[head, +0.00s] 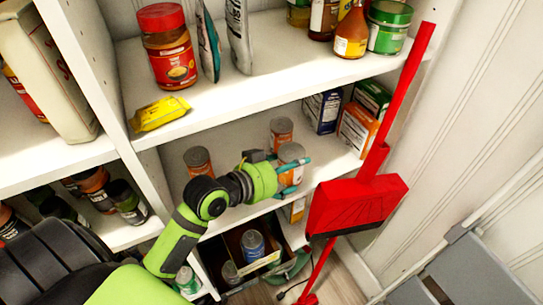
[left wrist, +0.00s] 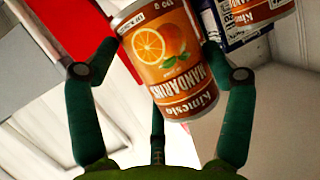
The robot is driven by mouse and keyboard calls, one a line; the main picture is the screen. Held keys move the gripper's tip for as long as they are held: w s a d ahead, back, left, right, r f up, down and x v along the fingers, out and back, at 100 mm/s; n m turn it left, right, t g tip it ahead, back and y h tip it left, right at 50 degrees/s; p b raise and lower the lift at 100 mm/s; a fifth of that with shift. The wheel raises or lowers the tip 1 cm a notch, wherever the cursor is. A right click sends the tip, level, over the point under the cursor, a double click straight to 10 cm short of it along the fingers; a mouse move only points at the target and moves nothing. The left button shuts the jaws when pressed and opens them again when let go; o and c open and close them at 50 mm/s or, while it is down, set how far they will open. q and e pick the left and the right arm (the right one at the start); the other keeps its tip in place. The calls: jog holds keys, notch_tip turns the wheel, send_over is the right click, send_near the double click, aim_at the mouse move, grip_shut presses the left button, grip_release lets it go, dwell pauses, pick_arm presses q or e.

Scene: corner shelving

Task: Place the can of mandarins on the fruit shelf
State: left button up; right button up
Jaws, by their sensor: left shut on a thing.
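The can of mandarins (left wrist: 165,55), with an orange label and grey metal ends, is between the fingers of my left gripper (left wrist: 160,75) in the left wrist view, where its label appears upside down. In the head view my left gripper (head: 293,175) is shut on this can (head: 291,154) at the front of the middle shelf (head: 232,190). I cannot tell whether the can's base touches the shelf. Two similar orange cans stand on that shelf, one just behind (head: 281,133) and one to the left (head: 198,162). My right gripper is not in view.
Boxes (head: 358,128) stand at the middle shelf's right end. A red broom and dustpan (head: 355,207) lean in front on the right. The shelf above holds a peanut butter jar (head: 168,50) and a yellow packet (head: 160,113). A dark crate (head: 227,245) with cans sits below.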

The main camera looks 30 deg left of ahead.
pick_arm(q)
jog(key=shift+w+d+r+m+h, duration=0.1)
jog(key=shift+w+m+h, duration=0.2)
jog(key=shift+h, duration=0.1)
jog(key=shift+r, duration=0.1)
jog(key=shift+w, duration=0.4)
jog(key=p, duration=0.2)
send_over(331, 160)
jog(key=d, duration=0.2)
jog(key=shift+w+a, duration=0.2)
jog(key=shift+w, duration=0.45)
jog(key=shift+f, duration=1.8)
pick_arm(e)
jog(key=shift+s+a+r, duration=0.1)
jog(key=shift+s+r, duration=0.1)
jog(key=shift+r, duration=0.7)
